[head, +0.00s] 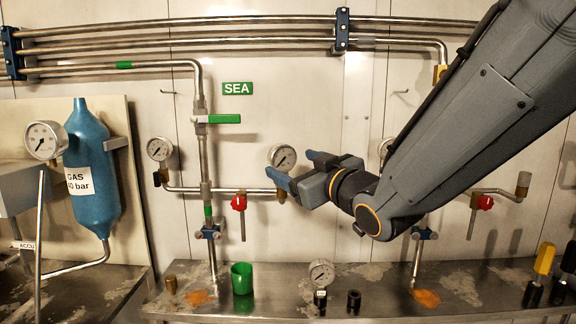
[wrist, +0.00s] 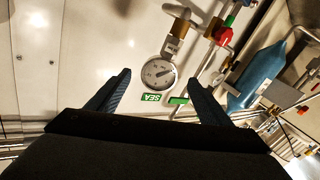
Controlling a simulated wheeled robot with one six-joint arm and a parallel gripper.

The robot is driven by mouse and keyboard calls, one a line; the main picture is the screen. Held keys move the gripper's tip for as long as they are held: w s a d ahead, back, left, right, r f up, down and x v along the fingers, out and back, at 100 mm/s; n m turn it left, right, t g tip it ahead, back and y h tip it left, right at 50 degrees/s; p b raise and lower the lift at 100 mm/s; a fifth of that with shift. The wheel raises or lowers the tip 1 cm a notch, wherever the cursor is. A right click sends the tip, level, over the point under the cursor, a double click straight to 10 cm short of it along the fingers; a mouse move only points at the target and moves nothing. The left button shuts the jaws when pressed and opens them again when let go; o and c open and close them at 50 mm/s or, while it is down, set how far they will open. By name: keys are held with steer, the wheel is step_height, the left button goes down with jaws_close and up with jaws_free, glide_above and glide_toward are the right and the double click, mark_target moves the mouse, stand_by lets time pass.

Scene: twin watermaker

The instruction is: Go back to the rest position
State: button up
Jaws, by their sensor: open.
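My gripper (head: 300,170) is at the end of my dark grey arm, which reaches in from the upper right in the head view. Its blue fingers point left, in front of the wall with the pipes. In the wrist view the two fingers of my gripper (wrist: 162,100) stand wide apart with nothing between them. A round pressure gauge (wrist: 158,73) shows beyond the gap. In the head view a wall gauge (head: 282,157) is right by the fingertips; I cannot tell whether they touch.
A green SEA sign (head: 238,88) and a green-handled valve (head: 224,119) are on the wall. A blue gas bottle (head: 90,170) hangs at left. The steel bench (head: 200,308) carries a green cup (head: 242,277), a loose gauge (head: 321,272) and yellow-handled tools (head: 544,259).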

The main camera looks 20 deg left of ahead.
steer(key=shift+s+d, duration=0.3)
steer(key=shift+s, duration=0.05)
steer(key=d+f+m+g+h, duration=0.5)
steer(key=d+f+h, duration=0.4)
steer(key=d+f, duration=1.05)
steer(key=s+d+f+m+g+h, duration=0.1)
steer(key=s+d+f+m+g, duration=0.2)
steer(key=s+d, duration=0.4)
steer(key=s+d+f+m+g+h, duration=0.2)
steer(key=s+d+f+g, duration=0.3)
steer(key=s, duration=0.7)
step_height(320, 180, down, 2)
steer(key=shift+s+d+f+m, duration=0.2)
steer(key=shift+s+d+m, duration=0.15)
steer(key=shift+d+m, duration=0.5)
